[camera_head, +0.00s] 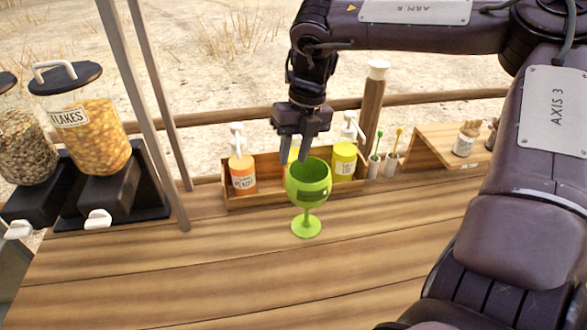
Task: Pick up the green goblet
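The green goblet (308,184) stands upright on the wooden counter (250,275), near the middle of the view. My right gripper (293,158) points down just above and behind the goblet's rim. Its two fingers are apart with a gap between them, and I see nothing held there. The lower ends of the fingers are close to the rim, and one may be partly hidden by the bowl. I cannot tell whether they touch it. My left gripper is not in view.
A wooden box (240,199) with pump bottles, one orange (242,174) and one yellow (344,161), stands close behind the goblet. Cereal dispensers (95,135) stand at the left. Brush cups (390,164) and a slanted wooden stand (435,145) are at the right. The front counter is clear.

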